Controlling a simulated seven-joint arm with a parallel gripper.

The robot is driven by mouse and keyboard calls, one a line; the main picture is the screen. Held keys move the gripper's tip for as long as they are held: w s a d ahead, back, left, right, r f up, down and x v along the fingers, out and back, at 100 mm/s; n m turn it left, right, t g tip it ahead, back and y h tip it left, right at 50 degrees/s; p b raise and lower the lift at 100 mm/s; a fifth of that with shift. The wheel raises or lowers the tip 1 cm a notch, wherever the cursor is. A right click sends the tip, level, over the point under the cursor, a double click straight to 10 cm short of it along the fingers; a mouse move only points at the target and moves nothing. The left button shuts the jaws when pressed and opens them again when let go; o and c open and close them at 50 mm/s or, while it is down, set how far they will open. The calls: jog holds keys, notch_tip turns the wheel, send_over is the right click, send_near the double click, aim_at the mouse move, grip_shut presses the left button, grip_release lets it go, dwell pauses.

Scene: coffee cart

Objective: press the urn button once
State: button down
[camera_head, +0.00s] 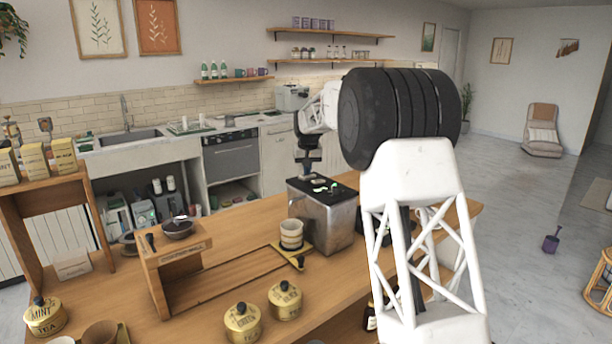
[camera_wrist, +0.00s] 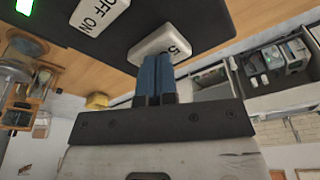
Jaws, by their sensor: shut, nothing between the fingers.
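The urn (camera_head: 325,222) is a steel box with a black top, standing on the wooden counter. Its black top also fills the upper part of the wrist view (camera_wrist: 190,18). On that top I see a white block marked "OFF ON" (camera_wrist: 98,14), a white button with a dark mark like a "5" (camera_wrist: 172,38), and a green light (camera_wrist: 24,6). My gripper (camera_head: 310,172) points down over the urn's top. In the wrist view its blue fingertips (camera_wrist: 154,62) are together and empty, right at the marked button's edge. I cannot tell whether they touch it.
A stack of cups (camera_head: 291,235) stands close beside the urn on the left. Gold tins (camera_head: 285,300), a wooden stand (camera_head: 165,275) and a shelf with boxes (camera_head: 40,190) are further left. My arm hides the counter right of the urn.

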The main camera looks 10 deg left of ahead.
jog(key=shift+f, duration=0.2)
jog(key=shift+r, duration=0.15)
jog(key=shift+w+v, duration=0.2)
jog(key=shift+v, duration=0.85)
jog(key=shift+r, duration=0.1)
dwell(1.5)
jog(key=shift+w+v, duration=0.25)
jog(key=shift+v, duration=0.95)
jog(key=shift+w+v, duration=0.25)
jog(key=shift+v, duration=0.9)
jog(key=shift+a+r, duration=0.15)
jog(key=shift+a, duration=0.05)
jog(key=shift+s, duration=0.1)
